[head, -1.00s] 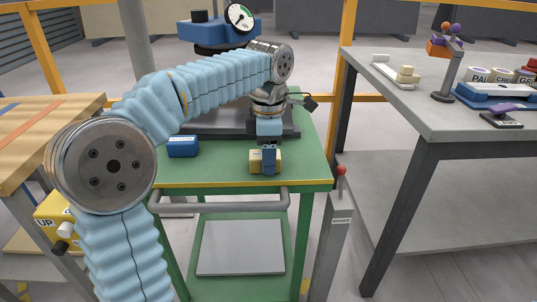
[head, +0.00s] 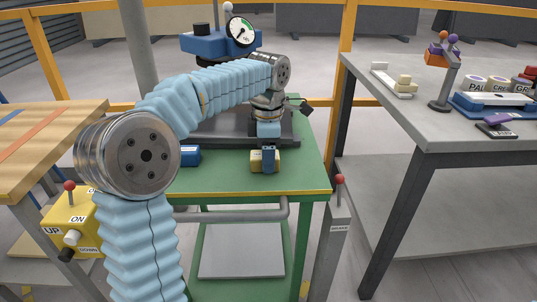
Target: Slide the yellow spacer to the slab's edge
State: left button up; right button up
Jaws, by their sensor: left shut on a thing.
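The yellow spacer (head: 257,164) is a small pale yellow block at the green table (head: 300,179), behind its front edge. My left gripper (head: 268,159) points down from above and is shut on the spacer, with a blue finger across its near face. I cannot tell whether the spacer touches the table top. A blue block (head: 189,155) sits to the left, partly hidden by my left arm's elbow. My right gripper is not in view.
A dark machine base (head: 285,138) stands close behind the spacer, with a blue gauge head (head: 205,43) above. A red-knobbed lever (head: 339,180) is at the front right. A grey table (head: 440,125) with several items stands right, a wooden table (head: 50,140) left.

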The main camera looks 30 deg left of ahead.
pick_arm(q)
jog(key=shift+w+a, duration=0.4)
jog(key=shift+w, duration=0.25)
jog(key=shift+w+a, duration=0.4)
jog(key=shift+w, duration=0.25)
jog(key=o, duration=1.1)
jog(key=shift+o, duration=0.2)
